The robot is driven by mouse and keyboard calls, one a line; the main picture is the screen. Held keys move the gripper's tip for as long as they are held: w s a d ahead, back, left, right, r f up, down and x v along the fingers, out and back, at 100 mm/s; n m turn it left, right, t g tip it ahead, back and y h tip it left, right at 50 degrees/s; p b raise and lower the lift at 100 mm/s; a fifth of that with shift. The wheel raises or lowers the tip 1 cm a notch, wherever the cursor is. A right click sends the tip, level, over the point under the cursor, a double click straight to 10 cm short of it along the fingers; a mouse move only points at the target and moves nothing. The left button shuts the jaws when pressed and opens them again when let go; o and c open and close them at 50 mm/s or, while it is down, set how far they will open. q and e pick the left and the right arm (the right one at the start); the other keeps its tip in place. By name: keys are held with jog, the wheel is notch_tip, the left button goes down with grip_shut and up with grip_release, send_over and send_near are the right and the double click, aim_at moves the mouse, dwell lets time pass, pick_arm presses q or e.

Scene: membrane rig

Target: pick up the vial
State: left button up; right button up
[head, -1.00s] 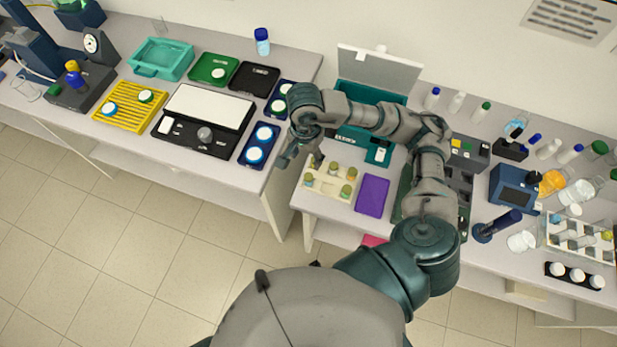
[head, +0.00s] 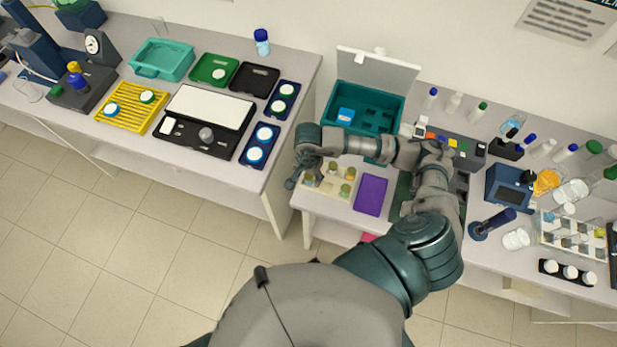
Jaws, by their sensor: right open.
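Several small vials with olive-green caps (head: 345,189) stand in a cream rack (head: 318,190) on the right-hand bench, near its left front corner. My right gripper (head: 298,184) is open and empty at the left edge of this rack, pointing down. The hand and forearm cover the back of the rack, so some vials there may be hidden. I cannot tell whether the fingers touch a vial. A larger blue-capped vial (head: 262,43) stands alone at the back of the left bench. My left gripper is not in view.
A purple mat (head: 371,195) lies right of the rack. Behind my forearm is an open teal box (head: 390,101) with a raised lid. A gap separates the two benches. Bottles and a blue device (head: 508,188) crowd the right side.

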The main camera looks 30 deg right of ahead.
jog(key=c, duration=1.1)
jog(key=shift+r, duration=0.1)
